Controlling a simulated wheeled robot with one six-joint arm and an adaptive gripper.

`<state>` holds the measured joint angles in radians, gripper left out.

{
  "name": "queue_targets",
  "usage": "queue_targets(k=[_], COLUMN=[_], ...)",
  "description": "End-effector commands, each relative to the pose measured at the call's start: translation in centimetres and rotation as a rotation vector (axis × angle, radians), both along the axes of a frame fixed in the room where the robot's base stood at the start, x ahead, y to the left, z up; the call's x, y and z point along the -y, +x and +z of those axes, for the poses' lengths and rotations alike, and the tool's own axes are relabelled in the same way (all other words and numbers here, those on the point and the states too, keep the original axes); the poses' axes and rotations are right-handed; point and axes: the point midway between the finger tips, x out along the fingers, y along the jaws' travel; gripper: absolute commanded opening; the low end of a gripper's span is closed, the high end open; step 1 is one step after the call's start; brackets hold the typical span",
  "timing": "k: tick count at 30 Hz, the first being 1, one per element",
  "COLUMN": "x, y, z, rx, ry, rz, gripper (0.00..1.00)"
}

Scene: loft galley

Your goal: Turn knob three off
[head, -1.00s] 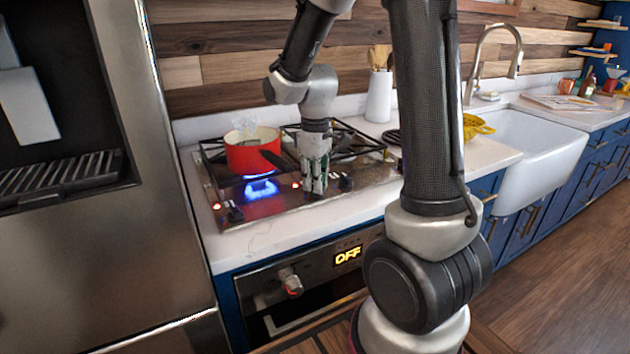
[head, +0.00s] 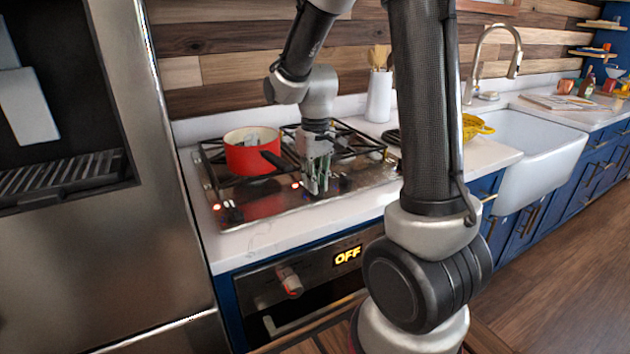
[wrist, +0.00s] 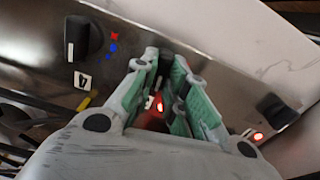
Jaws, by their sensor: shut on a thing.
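My gripper (head: 316,186) points down at the front edge of the gas cooktop (head: 262,208). Its green-padded fingers, also in the wrist view (wrist: 165,85), are shut on a knob, taken as knob three, which they almost wholly hide. A red light (wrist: 159,105) glows between the fingers. A black knob (wrist: 83,38) beside a label reading 4 (wrist: 82,80) is at upper left in the wrist view. Another knob (wrist: 279,112) with a red light (wrist: 258,136) is at right. No flame shows under the red pot (head: 252,152).
The pot's dark handle (head: 274,160) points toward my gripper. Black grates (head: 345,140) cover the cooktop behind it. A white utensil crock (head: 378,97) stands behind, and a steel fridge (head: 150,230) is at left.

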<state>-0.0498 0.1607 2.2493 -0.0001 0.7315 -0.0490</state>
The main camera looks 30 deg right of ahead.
Motion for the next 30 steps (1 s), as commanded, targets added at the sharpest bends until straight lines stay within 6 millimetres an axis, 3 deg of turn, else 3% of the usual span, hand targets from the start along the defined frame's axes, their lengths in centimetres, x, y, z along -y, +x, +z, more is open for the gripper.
queue_targets(k=[9,23,24,26,27,30], x=[0.06,0.06,0.06,0.06,0.06,0.06], y=[0.02,0.01,0.01,0.01,0.01,0.01], z=[0.01,0.0,0.0,0.0,0.0,0.0], rx=[0.0,0.0,0.0,0.0,0.0,0.0], ry=[0.0,0.0,0.0,0.0,0.0,0.0], rz=[-0.104,-0.12,-0.12,-0.12,-0.119,-0.119], gripper=[0.0,0.0,0.2,0.31,0.36,0.36])
